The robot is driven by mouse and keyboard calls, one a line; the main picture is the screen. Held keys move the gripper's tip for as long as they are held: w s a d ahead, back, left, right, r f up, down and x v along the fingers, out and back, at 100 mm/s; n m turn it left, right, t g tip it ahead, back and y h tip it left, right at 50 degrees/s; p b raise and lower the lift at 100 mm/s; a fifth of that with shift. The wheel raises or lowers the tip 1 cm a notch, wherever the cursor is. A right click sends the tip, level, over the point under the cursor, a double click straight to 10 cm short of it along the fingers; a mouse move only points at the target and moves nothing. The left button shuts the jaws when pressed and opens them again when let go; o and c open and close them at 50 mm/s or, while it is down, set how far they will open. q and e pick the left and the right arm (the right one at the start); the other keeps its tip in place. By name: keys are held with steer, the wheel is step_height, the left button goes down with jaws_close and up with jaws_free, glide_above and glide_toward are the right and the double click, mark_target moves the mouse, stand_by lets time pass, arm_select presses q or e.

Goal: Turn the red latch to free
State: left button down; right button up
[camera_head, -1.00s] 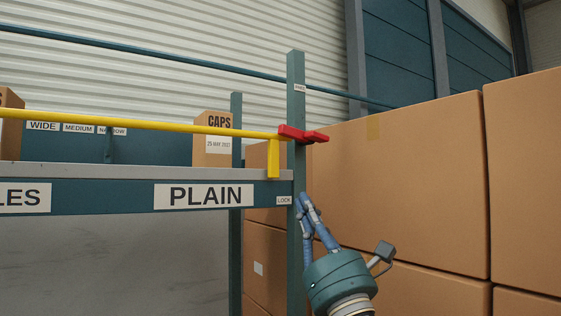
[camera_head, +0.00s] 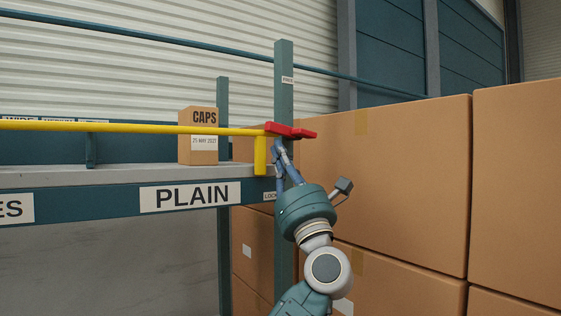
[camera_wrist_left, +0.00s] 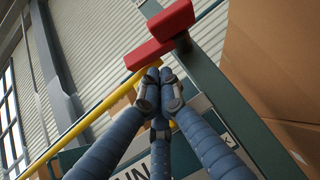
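The red latch (camera_head: 291,131) sits at the right end of the yellow bar (camera_head: 130,127), against the green rack post (camera_head: 284,110), and lies roughly level. It also shows in the left wrist view (camera_wrist_left: 160,35), just beyond the fingertips. My left gripper (camera_head: 277,147) is just below the latch, fingers pointing up. In the left wrist view its fingertips (camera_wrist_left: 158,78) are drawn together with nothing between them. I cannot tell whether they touch the latch. A FREE label (camera_head: 287,79) is higher on the post; a LOCK label (camera_head: 270,196) is lower, partly hidden. My right gripper is not in view.
A CAPS box (camera_head: 198,150) stands on the grey shelf (camera_head: 120,174) above the PLAIN label (camera_head: 190,196). Large cardboard boxes (camera_head: 400,190) are stacked close on the right, behind my arm. A blue rail (camera_head: 150,40) crosses above.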

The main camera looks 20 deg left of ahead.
arm_select(q)
steer(key=shift+r, duration=0.3)
steer(key=shift+w, duration=0.1)
steer(key=m+p, duration=0.1)
steer(key=r+m+t+h+p, duration=0.1)
steer(key=m+h+p, duration=0.1)
steer(key=shift+s+a+r+p, duration=0.1)
steer(key=shift+s+r+p, duration=0.15)
steer(key=shift+p, duration=0.1)
steer(key=shift+s+a, duration=0.1)
steer(key=shift+s, duration=0.05)
steer(key=shift+f, duration=0.15)
steer(key=v, duration=1.2)
